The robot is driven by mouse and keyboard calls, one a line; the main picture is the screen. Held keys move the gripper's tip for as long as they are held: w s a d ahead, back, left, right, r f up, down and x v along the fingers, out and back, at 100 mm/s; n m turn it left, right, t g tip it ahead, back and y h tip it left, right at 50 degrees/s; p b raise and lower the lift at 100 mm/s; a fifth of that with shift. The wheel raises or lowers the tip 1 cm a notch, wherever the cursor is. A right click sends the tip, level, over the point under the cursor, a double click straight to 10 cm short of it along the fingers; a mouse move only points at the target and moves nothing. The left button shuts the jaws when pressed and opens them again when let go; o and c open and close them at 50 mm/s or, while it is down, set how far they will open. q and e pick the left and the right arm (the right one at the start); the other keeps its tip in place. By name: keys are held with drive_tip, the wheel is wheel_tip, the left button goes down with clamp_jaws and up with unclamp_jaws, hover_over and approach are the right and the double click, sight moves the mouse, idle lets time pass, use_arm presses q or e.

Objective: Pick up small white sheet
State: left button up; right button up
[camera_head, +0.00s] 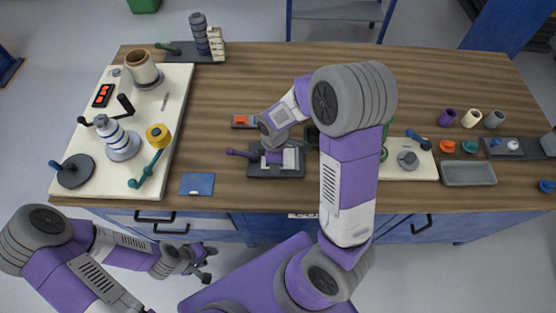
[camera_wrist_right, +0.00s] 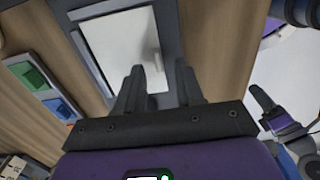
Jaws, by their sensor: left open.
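The small white sheet (camera_head: 291,157) lies on a dark base plate (camera_head: 262,173) near the table's front edge. In the right wrist view the white sheet (camera_wrist_right: 118,48) lies flat on the grey plate, in front of my right gripper (camera_wrist_right: 158,80). The two right fingers are apart, and one overlaps the sheet in the picture. I cannot tell whether they touch it. In the head view my right arm partly hides the right gripper and the plate. My left gripper (camera_head: 209,264) is open and empty, low in front of the table, away from the sheet.
A cream board (camera_head: 90,170) with a mug, rollers and cranks fills the table's left. A blue card (camera_head: 197,184) lies left of the plate. A grey tray (camera_head: 467,173), coloured cups and a second cream board stand right. Bare wood is free toward the back.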

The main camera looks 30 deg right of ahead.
drive_tip(key=shift+f, duration=0.45)
clamp_jaws()
